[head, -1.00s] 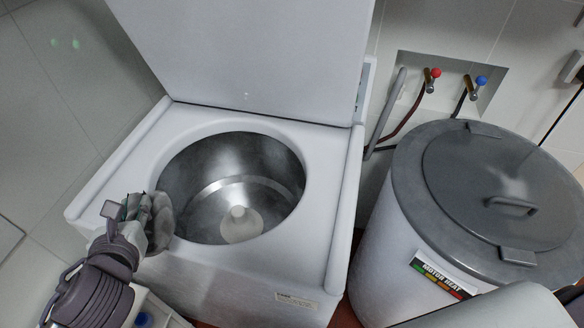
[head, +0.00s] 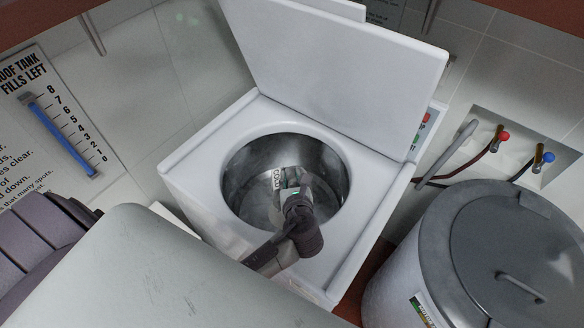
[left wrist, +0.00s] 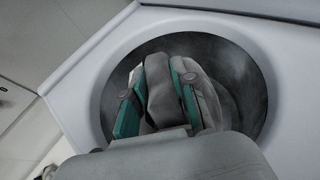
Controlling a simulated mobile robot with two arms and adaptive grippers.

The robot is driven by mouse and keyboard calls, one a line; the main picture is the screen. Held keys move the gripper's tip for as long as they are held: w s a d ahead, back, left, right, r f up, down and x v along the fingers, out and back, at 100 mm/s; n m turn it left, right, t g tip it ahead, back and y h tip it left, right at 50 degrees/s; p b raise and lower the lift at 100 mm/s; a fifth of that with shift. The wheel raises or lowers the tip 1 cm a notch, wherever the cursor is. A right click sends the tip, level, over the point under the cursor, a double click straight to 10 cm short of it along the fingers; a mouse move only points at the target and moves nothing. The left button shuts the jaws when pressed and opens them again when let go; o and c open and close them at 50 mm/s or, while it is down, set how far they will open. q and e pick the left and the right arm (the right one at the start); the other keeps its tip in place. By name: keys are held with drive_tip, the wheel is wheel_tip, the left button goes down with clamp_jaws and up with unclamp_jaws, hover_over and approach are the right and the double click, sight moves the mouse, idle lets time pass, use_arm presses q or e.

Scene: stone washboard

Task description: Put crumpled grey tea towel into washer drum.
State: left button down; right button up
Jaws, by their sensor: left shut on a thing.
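The washer's steel drum (head: 245,170) opens in the white washer top (head: 350,130), with the lid (head: 335,80) standing up behind. My left gripper (head: 283,188) is over the drum opening and seems to reach down into it. The left wrist view also shows the gripper (left wrist: 158,92), with the grey tea towel (left wrist: 160,88) pinched between its green-sided fingers. The round drum opening surrounds them there. In the head view, the gripper and wrist hide most or all of the towel. My right gripper is not in view.
A grey-lidded round tub (head: 510,245) stands right of the washer. Red (head: 503,136) and blue (head: 548,157) taps with hoses are on the wall behind it. A tank gauge chart (head: 60,130) hangs at the left. The raised lid blocks the washer's rear.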

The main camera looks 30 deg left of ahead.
use_arm(q)
drive_tip(key=shift+s+d+f, duration=0.25)
drive_tip(key=shift+s, duration=0.15)
drive_tip(key=shift+f, duration=0.7)
wheel_tip(320, 180, down, 9)
drive_tip(key=b, duration=0.8)
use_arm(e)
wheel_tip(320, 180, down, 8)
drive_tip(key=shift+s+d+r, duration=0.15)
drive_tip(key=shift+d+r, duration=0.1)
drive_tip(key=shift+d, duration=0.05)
use_arm(q)
drive_tip(key=shift+r, duration=0.1)
drive_tip(key=c, duration=0.9)
unclamp_jaws()
